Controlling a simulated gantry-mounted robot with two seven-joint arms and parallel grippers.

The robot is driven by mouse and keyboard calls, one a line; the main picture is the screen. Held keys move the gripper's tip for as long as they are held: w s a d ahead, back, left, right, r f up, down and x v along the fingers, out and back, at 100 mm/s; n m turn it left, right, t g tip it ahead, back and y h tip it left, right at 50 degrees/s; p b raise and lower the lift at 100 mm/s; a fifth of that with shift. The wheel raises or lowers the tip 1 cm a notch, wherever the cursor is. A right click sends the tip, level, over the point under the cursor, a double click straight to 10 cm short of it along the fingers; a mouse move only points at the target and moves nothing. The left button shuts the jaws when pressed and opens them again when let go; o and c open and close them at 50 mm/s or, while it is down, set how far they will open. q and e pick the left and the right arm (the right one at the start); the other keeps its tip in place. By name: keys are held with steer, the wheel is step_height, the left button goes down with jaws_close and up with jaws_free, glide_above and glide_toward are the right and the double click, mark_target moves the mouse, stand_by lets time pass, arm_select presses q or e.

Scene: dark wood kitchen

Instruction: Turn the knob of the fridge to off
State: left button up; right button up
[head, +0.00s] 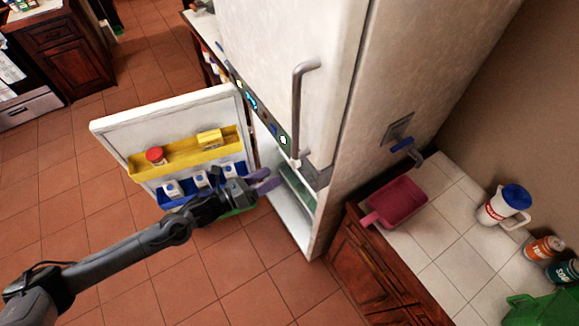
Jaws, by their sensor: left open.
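The white fridge (342,140) stands in the middle of the head view. Its lower door (110,132) is swung wide open to the left, and part of the lower compartment shows with a greenish shelf (297,188). I cannot make out a knob; much of the inside is hidden by the upper body of the fridge. My left gripper (268,181) is open, its purplish fingers pointing right at the mouth of the lower compartment, just right of the open door. I see nothing between the fingers. My right gripper is not in view.
The door holds a yellow rack (180,154) and a blue rack (178,198) with cartons, close to my left arm. A tiled counter (440,235) at right carries a pink dustpan-like tray (398,203), a white jug (502,208) and cans. The tiled floor at left is clear.

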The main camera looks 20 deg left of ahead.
mark_target(294, 162)
arm_select(q)
steer(key=x, duration=0.7)
steer(key=shift+w+d+p, duration=0.15)
steer(key=shift+d+p, duration=0.1)
steer(key=shift+p, duration=0.2)
steer(key=c, duration=1)
